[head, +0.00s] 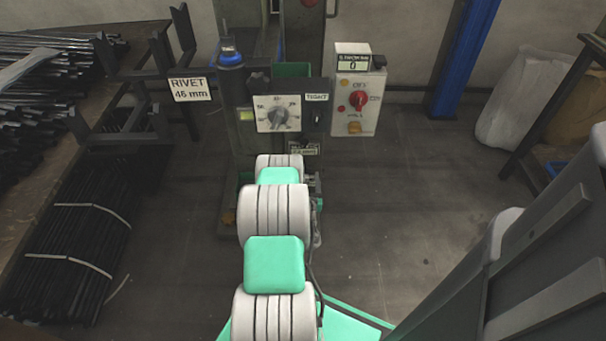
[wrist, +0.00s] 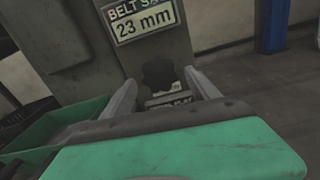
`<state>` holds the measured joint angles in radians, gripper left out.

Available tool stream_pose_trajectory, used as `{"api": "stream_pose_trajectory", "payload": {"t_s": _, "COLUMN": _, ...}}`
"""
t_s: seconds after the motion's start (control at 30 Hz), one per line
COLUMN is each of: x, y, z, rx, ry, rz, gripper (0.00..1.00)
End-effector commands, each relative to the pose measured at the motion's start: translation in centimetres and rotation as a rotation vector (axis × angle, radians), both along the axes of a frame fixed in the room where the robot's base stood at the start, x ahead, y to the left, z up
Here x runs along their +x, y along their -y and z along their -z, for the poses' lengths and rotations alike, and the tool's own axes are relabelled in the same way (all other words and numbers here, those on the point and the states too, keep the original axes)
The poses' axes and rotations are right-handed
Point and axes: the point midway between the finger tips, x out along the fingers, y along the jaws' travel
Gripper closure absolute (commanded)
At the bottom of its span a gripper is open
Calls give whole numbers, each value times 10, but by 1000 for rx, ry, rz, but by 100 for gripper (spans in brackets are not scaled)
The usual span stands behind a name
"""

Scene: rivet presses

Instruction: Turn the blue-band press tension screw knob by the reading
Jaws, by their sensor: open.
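The press with the blue band (head: 231,57) on its cylinder stands at the back centre in the head view. A plate on it reads "BELT SA… 23 mm" in the wrist view (wrist: 143,19). Below this plate, a dark round knob (wrist: 159,72) shows between the fingers of my gripper (wrist: 160,82), with a small label partly covered under it. My gripper is open, one finger on each side of the knob in the picture; I cannot tell whether they touch it.
A pointer dial (head: 278,114) sits on the press front. Right of it is a switch box (head: 356,104) with a red switch and a display reading 0. A "RIVET 45 mm" sign (head: 190,88) and rod racks stand left. A green bin (wrist: 45,130) lies left of my gripper.

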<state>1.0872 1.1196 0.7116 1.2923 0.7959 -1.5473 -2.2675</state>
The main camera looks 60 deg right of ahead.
Motion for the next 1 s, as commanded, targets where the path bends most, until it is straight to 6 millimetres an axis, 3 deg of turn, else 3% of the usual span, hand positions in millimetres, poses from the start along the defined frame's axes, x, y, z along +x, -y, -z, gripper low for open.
{"api": "stream_pose_trajectory", "payload": {"t_s": 0.3, "x": 12, "y": 20, "z": 2, "rx": 2, "ry": -1, "rz": -3, "gripper": 31}}
{"api": "stream_pose_trajectory", "payload": {"t_s": 0.73, "x": 15, "y": 24, "z": 0, "rx": 2, "ry": 1, "rz": -3, "gripper": 31}}
{"api": "stream_pose_trajectory", "payload": {"t_s": 1.0, "x": 15, "y": 24, "z": 0, "rx": 2, "ry": 1, "rz": -3, "gripper": 51}}
